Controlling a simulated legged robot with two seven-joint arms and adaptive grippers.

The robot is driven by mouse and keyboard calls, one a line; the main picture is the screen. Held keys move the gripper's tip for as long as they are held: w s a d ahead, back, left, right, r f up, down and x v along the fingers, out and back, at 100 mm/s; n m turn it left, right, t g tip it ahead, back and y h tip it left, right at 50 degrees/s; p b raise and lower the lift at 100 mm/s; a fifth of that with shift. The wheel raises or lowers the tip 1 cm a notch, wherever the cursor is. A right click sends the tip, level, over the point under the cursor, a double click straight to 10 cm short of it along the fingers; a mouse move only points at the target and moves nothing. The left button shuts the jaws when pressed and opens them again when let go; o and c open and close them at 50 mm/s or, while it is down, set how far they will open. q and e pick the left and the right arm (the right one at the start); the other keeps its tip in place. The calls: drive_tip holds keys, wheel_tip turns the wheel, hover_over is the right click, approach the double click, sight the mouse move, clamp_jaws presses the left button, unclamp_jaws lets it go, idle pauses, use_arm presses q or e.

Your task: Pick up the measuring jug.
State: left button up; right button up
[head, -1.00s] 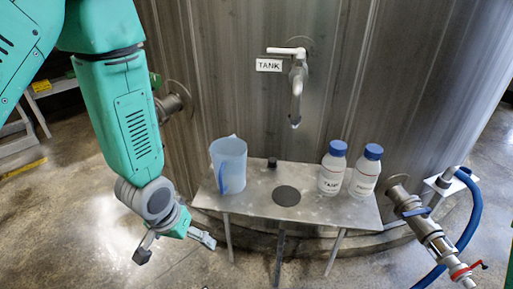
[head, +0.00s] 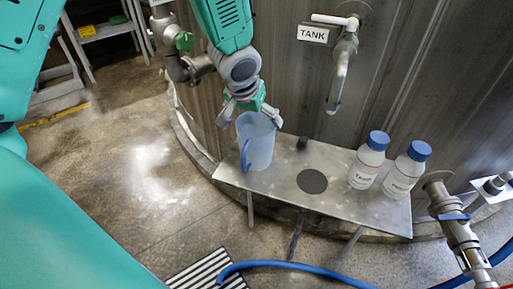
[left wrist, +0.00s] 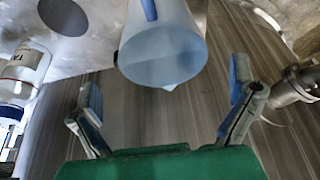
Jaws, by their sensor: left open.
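The measuring jug (head: 256,143) is translucent blue with a blue handle and stands upright at the left end of the metal shelf (head: 288,190). In the left wrist view the jug (left wrist: 163,50) shows its open mouth, with the handle on the side away from my gripper. My left gripper (head: 253,112) is at the jug's rim, on the tank side. Its two fingers (left wrist: 164,88) are spread wide, one to each side of the jug, and hold nothing. I cannot tell whether a finger touches it. My right gripper is not in view.
Two white bottles with blue caps (head: 368,160) (head: 405,169) stand at the shelf's right. A tap (head: 341,70) juts from the tank above the shelf. A valve pipe (head: 184,52) sits left of my arm. A blue hose (head: 285,264) crosses the floor.

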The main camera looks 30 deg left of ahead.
sight(254, 126)
use_arm(q)
drive_tip(key=b+x, duration=0.1)
drive_tip(key=x, duration=0.4)
drive_tip(key=shift+a+f, duration=0.15)
